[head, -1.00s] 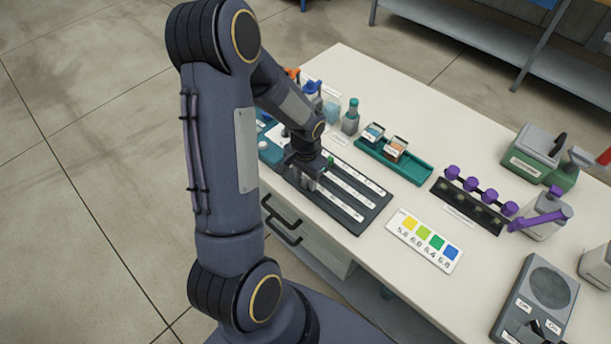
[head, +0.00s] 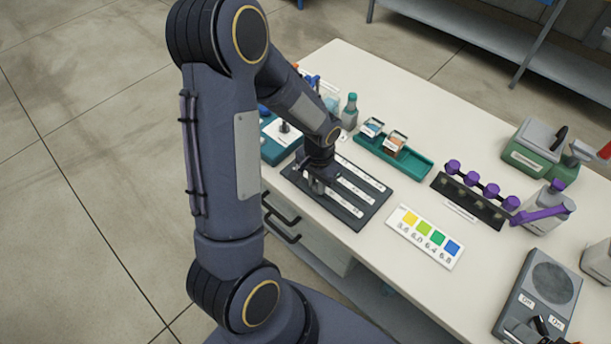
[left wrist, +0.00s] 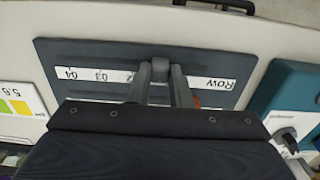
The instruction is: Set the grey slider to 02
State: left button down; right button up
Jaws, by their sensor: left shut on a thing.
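The slider panel (head: 341,214) is a dark plate with several white scale strips, lying on the bench. My left gripper (head: 317,189) is over its near left part, pointing down. In the left wrist view, my left gripper (left wrist: 160,75) is shut on the grey slider knob (left wrist: 159,62), with a finger on each side. The scale strip (left wrist: 112,76) shows 04, 03 and a partly hidden 2 to the left of the knob, and "Row" to the right. The knob sits between the 2 and "Row". The fingers hide the strip there.
A teal tray (head: 420,172) with small jars stands behind the panel. A colour chart (head: 424,238) lies to its right. Drawer handles (head: 281,223) jut from the bench front.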

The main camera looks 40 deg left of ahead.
aim_at(326, 198)
pick_arm(q)
jog(key=d, duration=0.3)
jog(key=shift+s+d, duration=0.1)
jog(key=shift+d, duration=0.1)
jog(key=c, duration=1.3)
grip_release()
jog(key=shift+r, duration=3.95)
